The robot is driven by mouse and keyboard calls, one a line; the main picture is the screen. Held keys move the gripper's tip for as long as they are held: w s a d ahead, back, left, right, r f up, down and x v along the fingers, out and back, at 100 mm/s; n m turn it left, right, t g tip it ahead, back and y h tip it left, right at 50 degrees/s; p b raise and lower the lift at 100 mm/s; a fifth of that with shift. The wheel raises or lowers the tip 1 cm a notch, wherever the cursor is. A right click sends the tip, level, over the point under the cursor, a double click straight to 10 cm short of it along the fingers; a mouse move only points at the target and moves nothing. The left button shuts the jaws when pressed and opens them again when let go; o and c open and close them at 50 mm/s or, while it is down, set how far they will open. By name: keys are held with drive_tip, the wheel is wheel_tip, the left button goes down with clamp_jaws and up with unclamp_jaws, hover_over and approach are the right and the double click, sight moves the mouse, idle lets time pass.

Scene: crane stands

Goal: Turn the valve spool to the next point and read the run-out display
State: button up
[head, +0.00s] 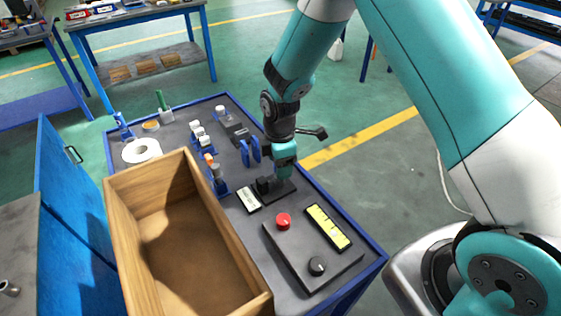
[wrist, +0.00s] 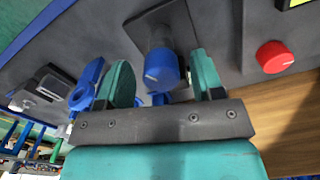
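My gripper (head: 285,170) is low over a dark base plate (head: 282,191) on the bench. In the wrist view its two green fingers (wrist: 163,80) stand apart, with a blue round part (wrist: 162,70) between them. This part has a white mark on its end and rises from a dark plate; it may be the valve spool. I see gaps on both sides, so it does not look gripped. In the head view my gripper hides it. A small pale panel (head: 249,198) lies left of the plate, perhaps the run-out display; no reading is legible.
A wooden box (head: 229,220) with high walls stands left of the gripper. Blue upright supports (head: 250,152) stand close behind. A white roll (head: 141,151) lies farther left.

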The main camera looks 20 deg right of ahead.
wheel_tip(320, 180, up, 17)
drive_tip(key=shift+r+b, duration=0.2)
drive_tip(key=shift+b, duration=0.2)
idle(0.5)
drive_tip(key=s+a+r+m+y, duration=0.1)
drive_tip(key=s+r+m, duration=0.1)
drive_tip(key=s, duration=0.6)
drive_tip(key=s+a+r+m+y, duration=0.1)
drive_tip(key=s+a+r+m, duration=0.1)
drive_tip(key=s, duration=0.7)
drive_tip(key=s+a+r+m+y, duration=0.1)
drive_tip(key=s+r+m+y, duration=0.1)
drive_tip(key=s+m, duration=0.4)
drive_tip(key=shift+s+a+r, duration=0.4)
drive_tip(key=shift+s+r, duration=0.3)
drive_tip(key=shift+s, duration=0.5)
